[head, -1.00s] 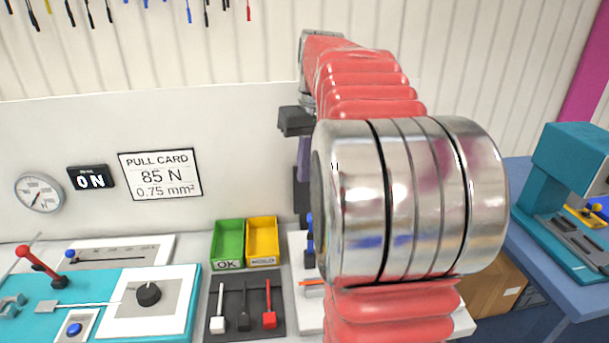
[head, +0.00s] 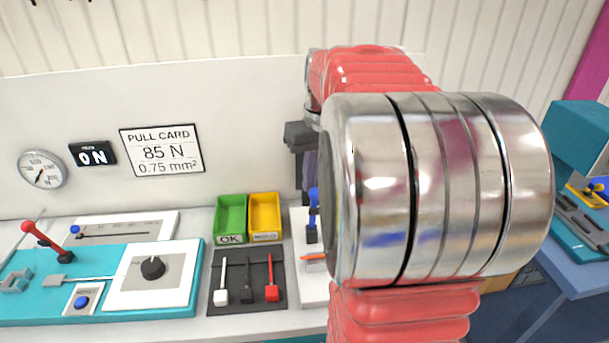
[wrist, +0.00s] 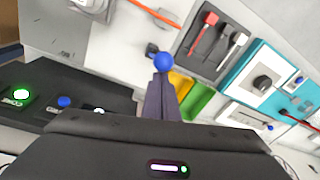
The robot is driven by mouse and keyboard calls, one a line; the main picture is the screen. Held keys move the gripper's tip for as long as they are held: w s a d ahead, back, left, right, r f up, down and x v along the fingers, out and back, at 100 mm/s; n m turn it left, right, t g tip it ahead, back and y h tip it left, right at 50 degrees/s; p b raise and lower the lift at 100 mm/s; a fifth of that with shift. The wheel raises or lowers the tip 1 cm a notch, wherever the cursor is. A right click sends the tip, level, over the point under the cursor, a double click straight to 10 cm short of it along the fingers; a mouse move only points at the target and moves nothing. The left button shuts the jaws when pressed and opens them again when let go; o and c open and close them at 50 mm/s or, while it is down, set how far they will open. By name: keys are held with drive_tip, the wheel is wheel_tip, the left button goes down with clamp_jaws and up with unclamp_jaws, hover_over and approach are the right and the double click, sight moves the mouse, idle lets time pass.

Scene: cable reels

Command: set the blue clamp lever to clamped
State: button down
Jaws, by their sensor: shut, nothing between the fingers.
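The blue clamp lever (head: 313,197) stands roughly upright on a dark base on a white plate (head: 306,288), left of my arm in the head view. In the wrist view its round blue knob (wrist: 163,62) shows right at the tips of my gripper (wrist: 162,80). My gripper's purple-grey fingers are together and empty. In the head view my gripper (head: 309,180) points down just above the lever, partly hidden behind my arm. I cannot tell whether the fingertips touch the knob. My arm hides the right part of the plate.
An orange cable (head: 313,256) lies on the plate near the lever. Left of it are a green bin (head: 230,212), a yellow bin (head: 264,212) and a dark panel (head: 233,260) with three levers. In the wrist view a black panel (wrist: 40,125) has a lit green button.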

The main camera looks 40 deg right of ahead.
drive_tip(key=shift+s+a, duration=0.1)
idle(0.4)
drive_tip(key=shift+s, duration=0.1)
